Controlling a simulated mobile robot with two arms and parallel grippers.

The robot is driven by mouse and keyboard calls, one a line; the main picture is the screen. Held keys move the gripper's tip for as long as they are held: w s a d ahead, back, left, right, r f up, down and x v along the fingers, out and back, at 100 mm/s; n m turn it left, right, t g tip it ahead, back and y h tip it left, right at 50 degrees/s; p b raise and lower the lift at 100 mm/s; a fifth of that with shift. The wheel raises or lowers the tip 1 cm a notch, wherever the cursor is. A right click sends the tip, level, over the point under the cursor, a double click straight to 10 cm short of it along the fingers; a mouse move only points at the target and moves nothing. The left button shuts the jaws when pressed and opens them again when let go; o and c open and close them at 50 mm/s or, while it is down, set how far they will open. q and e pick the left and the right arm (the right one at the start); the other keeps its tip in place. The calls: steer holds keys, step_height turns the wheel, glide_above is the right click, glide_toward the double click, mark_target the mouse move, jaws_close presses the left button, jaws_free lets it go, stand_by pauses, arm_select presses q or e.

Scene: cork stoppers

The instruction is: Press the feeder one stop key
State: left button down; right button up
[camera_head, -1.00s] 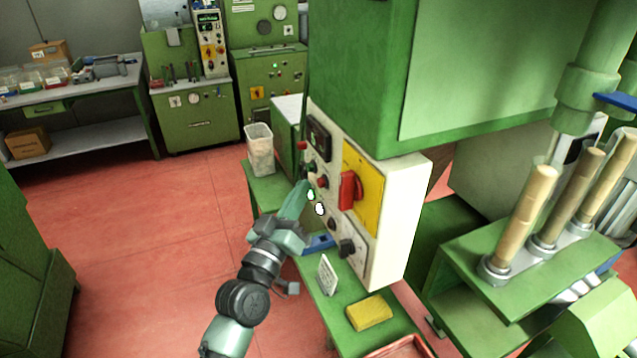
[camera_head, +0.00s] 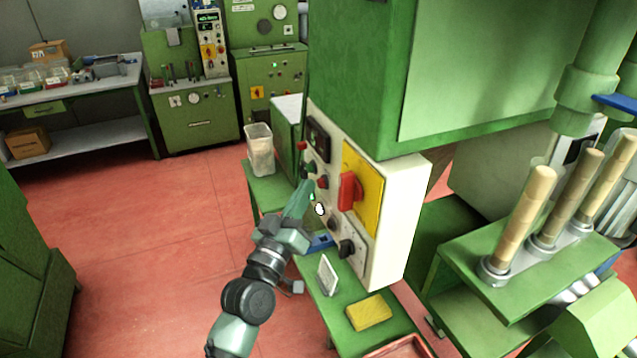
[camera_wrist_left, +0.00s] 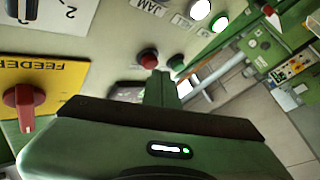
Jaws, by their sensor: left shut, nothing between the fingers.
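A white control panel (camera_head: 382,240) has a yellow plate (camera_head: 364,188) with a red rotary switch (camera_head: 348,190). Left of the plate is a red push button (camera_head: 323,182), with a green one (camera_head: 311,167) above it. My left gripper (camera_head: 307,184) is shut and empty, its tip close to these buttons; contact cannot be told. In the left wrist view, the shut fingers (camera_wrist_left: 160,84) point at the panel just below a red button (camera_wrist_left: 148,58). The yellow plate (camera_wrist_left: 50,82) there reads "FEEDER". I cannot read a stop label. My right gripper is not in view.
A white lamp (camera_head: 319,208) glows beside my fingers, and a black knob (camera_head: 347,248) sits lower on the panel. Below, a green shelf holds a white card (camera_head: 327,275) and a yellow block (camera_head: 369,311). Open red floor (camera_head: 160,240) lies left.

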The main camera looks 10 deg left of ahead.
arm_select(q)
steer(key=shift+w+d, duration=0.25)
steer(key=shift+d, duration=0.1)
stand_by(0.7)
stand_by(0.4)
steer(key=shift+s+a, duration=0.5)
steer(key=shift+a, duration=0.25)
steer(key=s+a, duration=0.1)
steer(key=a, duration=0.1)
steer(key=s+a, duration=0.1)
steer(key=a, duration=0.1)
steer(key=shift+s, duration=0.4)
